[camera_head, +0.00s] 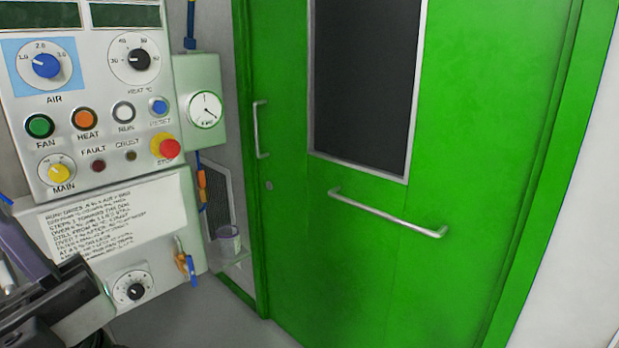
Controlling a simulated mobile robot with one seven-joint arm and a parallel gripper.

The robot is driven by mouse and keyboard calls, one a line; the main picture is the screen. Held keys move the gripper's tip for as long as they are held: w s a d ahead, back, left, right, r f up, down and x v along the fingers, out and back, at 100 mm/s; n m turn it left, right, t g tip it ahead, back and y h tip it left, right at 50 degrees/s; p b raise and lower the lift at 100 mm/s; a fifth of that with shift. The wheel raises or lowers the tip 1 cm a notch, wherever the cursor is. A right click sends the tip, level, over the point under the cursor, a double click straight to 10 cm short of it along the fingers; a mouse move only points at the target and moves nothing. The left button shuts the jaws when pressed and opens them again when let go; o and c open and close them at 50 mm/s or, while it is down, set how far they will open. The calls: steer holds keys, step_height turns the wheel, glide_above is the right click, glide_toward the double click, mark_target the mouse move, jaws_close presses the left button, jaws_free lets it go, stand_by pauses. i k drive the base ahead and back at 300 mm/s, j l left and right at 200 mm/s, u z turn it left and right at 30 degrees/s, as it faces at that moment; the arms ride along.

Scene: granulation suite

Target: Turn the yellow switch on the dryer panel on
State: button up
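The dryer panel (97,104) is a pale upright box at the left of the head view. The yellow switch (61,172), a round knob labelled MAIN, sits at the panel's lower left, below the green FAN button (40,126). Its pointer direction is too small to tell. Dark parts of my arm show at the lower left corner, below the panel and apart from the switch. My fingertips cannot be made out, so I cannot tell whether my gripper is open or shut.
The red STOP button (168,148) and blue AIR knob (46,65) are on the same panel. A written notice (112,215) and a lower dial (133,288) are beneath. A gauge box (205,108) stands right of the panel. A green door (470,130) fills the right.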

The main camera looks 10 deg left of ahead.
mark_target(58, 173)
steer(key=u, duration=1.1)
